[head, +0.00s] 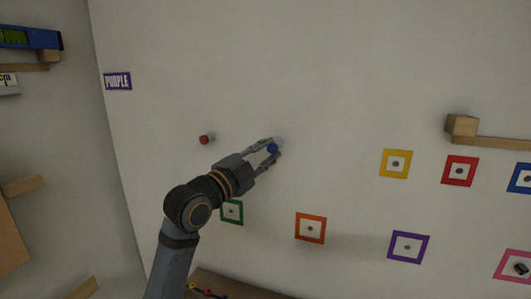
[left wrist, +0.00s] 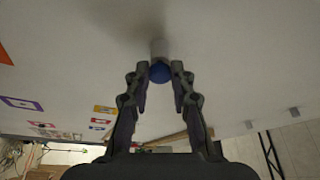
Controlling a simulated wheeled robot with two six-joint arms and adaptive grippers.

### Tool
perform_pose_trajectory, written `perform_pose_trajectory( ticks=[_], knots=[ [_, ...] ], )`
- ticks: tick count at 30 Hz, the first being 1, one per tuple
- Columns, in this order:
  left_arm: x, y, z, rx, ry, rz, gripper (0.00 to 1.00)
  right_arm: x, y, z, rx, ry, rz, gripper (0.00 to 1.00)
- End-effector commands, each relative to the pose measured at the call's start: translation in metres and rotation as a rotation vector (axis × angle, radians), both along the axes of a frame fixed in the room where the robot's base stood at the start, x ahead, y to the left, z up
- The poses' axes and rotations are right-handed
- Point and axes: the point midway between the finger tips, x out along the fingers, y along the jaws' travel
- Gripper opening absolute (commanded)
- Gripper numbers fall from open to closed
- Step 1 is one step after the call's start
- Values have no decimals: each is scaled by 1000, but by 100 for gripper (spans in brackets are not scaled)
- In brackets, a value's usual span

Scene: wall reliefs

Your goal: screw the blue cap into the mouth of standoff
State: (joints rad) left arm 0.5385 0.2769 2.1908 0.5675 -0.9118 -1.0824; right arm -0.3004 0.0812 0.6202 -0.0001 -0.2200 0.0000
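The blue cap (head: 272,148) is at the front end of a pale standoff (head: 279,141) that sticks out of the wall. My left gripper (head: 273,149) has its fingertips on both sides of the cap and looks shut on it. In the left wrist view, the blue cap (left wrist: 160,73) lies between the fingertips (left wrist: 160,70), with the standoff (left wrist: 158,48) straight behind it. The cap appears to meet the standoff's mouth; I cannot tell how deep it sits. My right gripper is not in view.
A red cap (head: 204,139) sits on another standoff to the left. Coloured square frames, such as the green (head: 232,212), orange (head: 310,228) and yellow (head: 396,164) ones, are on the wall below and right. A wooden ledge (head: 462,127) juts out at right. The wall above is clear.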

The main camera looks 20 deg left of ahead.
Motion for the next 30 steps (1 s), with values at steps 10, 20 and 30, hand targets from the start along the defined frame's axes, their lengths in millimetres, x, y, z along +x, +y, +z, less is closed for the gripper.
perform_pose_trajectory(
  ticks=[10,20,30],
  knots=[
    [0,0,0,0,-1,0,49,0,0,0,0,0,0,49],
    [-1,0,0,1,-1,1,49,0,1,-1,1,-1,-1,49],
    [-42,2,-5,5,-5,2,49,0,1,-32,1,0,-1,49]
  ],
)
